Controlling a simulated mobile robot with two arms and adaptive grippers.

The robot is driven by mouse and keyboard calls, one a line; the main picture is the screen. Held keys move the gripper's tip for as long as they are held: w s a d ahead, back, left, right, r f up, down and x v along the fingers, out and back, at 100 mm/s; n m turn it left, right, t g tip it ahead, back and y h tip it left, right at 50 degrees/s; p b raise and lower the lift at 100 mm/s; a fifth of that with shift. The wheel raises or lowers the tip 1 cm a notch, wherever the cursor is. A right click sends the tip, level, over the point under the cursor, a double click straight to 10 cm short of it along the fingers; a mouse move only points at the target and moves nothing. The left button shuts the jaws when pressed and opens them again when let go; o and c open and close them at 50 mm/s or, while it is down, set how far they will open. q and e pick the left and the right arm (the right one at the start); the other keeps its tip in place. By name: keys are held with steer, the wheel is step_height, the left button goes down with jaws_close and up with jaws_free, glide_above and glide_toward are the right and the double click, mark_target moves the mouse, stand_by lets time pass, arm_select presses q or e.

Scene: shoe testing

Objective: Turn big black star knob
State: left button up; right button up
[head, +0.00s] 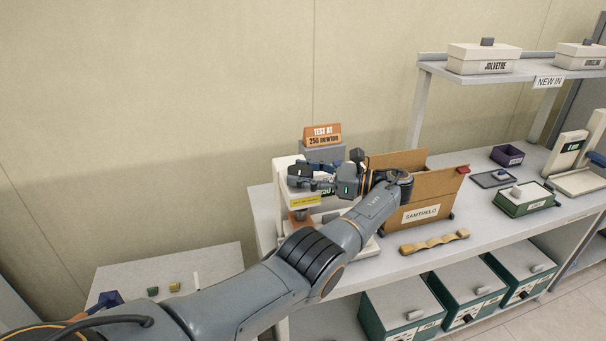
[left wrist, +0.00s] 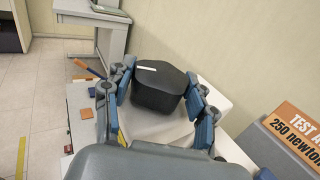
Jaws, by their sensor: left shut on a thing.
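The big black star knob (left wrist: 160,86) is in the middle of the left wrist view, with a white line marked on its top. It sits on the pale top of the test machine (left wrist: 211,93). My left gripper (left wrist: 163,95) is shut on the knob, one jointed finger on each side. In the head view, the left gripper (head: 305,173) is at the top of the test machine (head: 299,197), under the orange sign reading "TEST AT 250 newton" (head: 322,134). My right gripper is not in view.
A cardboard box (head: 432,190) stands on the workbench, right of the machine. A wavy tan piece (head: 434,242) lies in front of it. Green bins (head: 404,308) are on the lower shelf. A small side table (head: 216,262) is at lower left.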

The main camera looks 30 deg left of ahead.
mark_target(302, 169)
arm_select(q)
steer(key=o, duration=1.2)
steer(key=shift+a, duration=0.1)
step_height(302, 169, up, 10)
steer(key=shift+f, duration=0.1)
